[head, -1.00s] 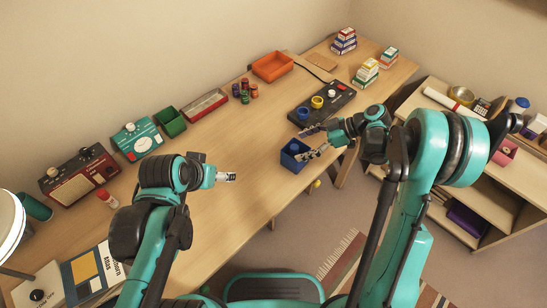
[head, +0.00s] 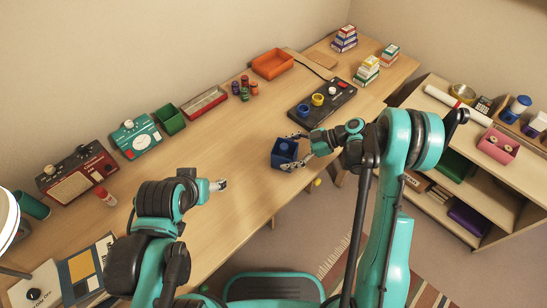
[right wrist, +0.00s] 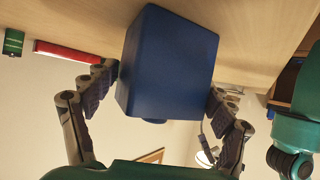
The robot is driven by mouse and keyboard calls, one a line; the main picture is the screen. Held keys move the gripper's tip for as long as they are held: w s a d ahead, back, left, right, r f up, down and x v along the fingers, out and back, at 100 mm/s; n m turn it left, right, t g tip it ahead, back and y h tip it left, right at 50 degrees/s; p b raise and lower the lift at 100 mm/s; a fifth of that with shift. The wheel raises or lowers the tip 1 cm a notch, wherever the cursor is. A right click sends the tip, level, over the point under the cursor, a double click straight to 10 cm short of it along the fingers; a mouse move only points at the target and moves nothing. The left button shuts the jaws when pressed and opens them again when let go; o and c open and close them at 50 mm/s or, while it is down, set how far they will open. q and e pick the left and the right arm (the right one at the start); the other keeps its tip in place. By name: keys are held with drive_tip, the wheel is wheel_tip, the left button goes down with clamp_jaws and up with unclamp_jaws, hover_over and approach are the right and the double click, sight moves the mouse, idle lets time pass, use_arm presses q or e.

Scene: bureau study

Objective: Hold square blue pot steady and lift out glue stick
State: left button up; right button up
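The square blue pot (head: 277,158) is at the desk's front edge in the head view. My right gripper (head: 296,150) has one finger on each side of it. In the right wrist view the pot (right wrist: 165,65) fills the space between the fingers, which appear to press on its sides. A small blue round end (right wrist: 153,121) shows at the pot's lower edge there; I cannot tell surely whether it is the glue stick. The pot's inside is mostly unclear. My left gripper (head: 221,185) is empty, over the desk to the left of the pot; its fingers are too small to judge.
A black panel (head: 325,101) with knobs lies behind the pot. An orange tray (head: 272,64), small cylinders, a green box (head: 170,119) and two radio-like devices line the back. A red-and-white bottle (head: 105,197) stands at left. The desk's middle is clear. Shelves (head: 480,185) stand at right.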

drive_tip(key=shift+b+x, duration=0.55)
drive_tip(key=shift+x, duration=0.65)
drive_tip(key=shift+a+f, duration=0.25)
drive_tip(key=shift+a, duration=0.3)
drive_tip(key=c, duration=0.5)
drive_tip(key=shift+o, duration=0.2)
